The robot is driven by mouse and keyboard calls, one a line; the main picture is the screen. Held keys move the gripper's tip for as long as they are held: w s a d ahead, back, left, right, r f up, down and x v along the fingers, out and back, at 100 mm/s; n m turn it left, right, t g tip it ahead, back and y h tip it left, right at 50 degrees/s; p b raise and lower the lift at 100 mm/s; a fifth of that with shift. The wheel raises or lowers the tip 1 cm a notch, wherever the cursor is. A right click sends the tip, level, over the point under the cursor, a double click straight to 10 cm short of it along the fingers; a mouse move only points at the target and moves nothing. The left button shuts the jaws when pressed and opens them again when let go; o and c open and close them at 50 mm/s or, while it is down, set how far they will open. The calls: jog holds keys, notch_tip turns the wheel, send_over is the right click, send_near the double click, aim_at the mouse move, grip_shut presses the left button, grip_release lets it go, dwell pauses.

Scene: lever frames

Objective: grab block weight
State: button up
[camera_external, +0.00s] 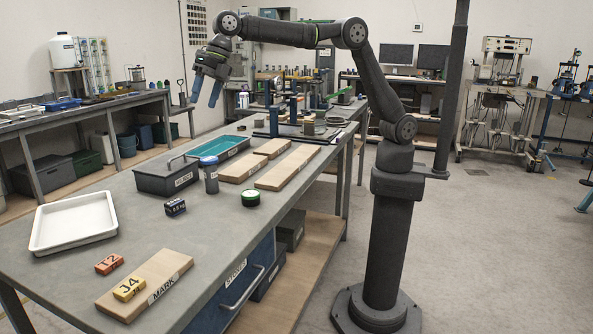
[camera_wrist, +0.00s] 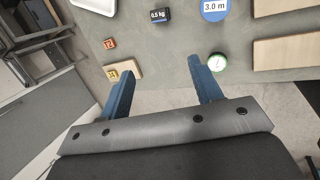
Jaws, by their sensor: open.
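The block weight (camera_external: 175,207) is a small dark block with a light label, lying on the grey workbench between the white tray and the dark cylinder. In the wrist view the block weight (camera_wrist: 160,15) reads "0.5 kg" and lies at the top middle, beyond my fingertips. My gripper (camera_external: 205,98) is raised high above the bench, fingers pointing down, well apart from the weight. In the wrist view my gripper (camera_wrist: 162,72) has its two blue fingers spread, with nothing between them.
Near the weight are a white tray (camera_external: 75,223), an orange block (camera_external: 109,264), a yellow block (camera_external: 129,289) on a wooden board, a green-rimmed round item (camera_external: 250,198), a dark cylinder (camera_external: 211,180) and a dark bin (camera_external: 168,180). Bare bench lies in front of the weight.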

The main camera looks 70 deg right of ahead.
jog(key=f+m, duration=0.1)
jog(key=m, duration=0.4)
jog(key=n+g, duration=0.2)
jog(key=n, duration=2.1)
send_near(174, 201)
jog(key=shift+m, duration=0.3)
jog(key=x, duration=0.4)
jog(key=shift+d+f, duration=0.25)
jog(key=shift+f, duration=0.15)
jog(key=shift+y, duration=0.3)
jog(key=shift+a+x, duration=0.2)
jog(key=shift+x, duration=2.7)
jog(key=shift+r, duration=0.1)
